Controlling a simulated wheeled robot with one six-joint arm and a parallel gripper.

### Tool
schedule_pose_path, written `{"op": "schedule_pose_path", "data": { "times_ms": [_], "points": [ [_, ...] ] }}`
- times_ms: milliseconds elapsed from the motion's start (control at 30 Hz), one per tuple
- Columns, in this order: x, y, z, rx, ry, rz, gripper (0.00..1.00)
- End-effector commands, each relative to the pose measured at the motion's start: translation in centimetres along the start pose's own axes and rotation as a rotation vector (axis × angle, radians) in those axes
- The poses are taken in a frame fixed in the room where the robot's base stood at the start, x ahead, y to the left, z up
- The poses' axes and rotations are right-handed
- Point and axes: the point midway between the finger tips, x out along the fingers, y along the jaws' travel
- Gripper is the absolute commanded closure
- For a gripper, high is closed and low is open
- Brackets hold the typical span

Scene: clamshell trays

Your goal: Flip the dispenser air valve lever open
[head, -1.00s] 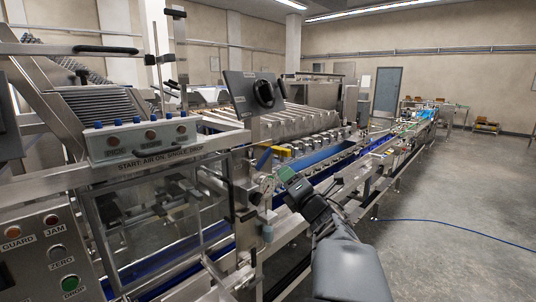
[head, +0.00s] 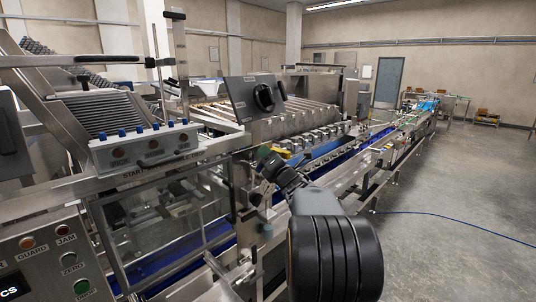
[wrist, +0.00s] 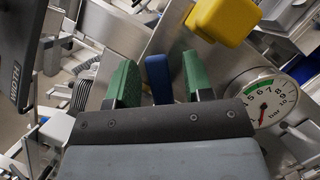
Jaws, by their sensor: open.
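The blue lever (wrist: 158,78) of the air valve shows in the wrist view. It stands between the two green finger pads of my gripper (wrist: 157,82), with a visible gap on each side. My gripper is open around the lever and not closed on it. In the head view my gripper (head: 266,158) is at the dispenser's right side, and it hides the lever there. The lever's lower end is hidden behind my gripper's dark body in the wrist view.
A round pressure gauge (wrist: 263,98) sits close to the right of my gripper. A yellow block (wrist: 223,18) is just beyond the fingers. A dark panel with a black knob (head: 264,97) stands above. The conveyor runs back to the right; the floor (head: 455,225) is open.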

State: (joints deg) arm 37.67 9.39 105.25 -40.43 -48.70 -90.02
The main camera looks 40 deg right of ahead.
Motion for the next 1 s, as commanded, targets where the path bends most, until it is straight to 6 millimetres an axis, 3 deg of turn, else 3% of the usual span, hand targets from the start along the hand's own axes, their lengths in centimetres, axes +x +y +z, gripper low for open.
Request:
{"op": "schedule_pose_path", "data": {
  "times_ms": [333,833,1000],
  "points": [
    [0.29,0.02,-0.02,-0.001,0.000,0.000,0.53],
    [0.27,0.02,-0.01,0.000,0.000,0.000,1.00],
    [0.27,0.02,-0.01,0.000,0.000,0.000,1.00]
  ]
}}
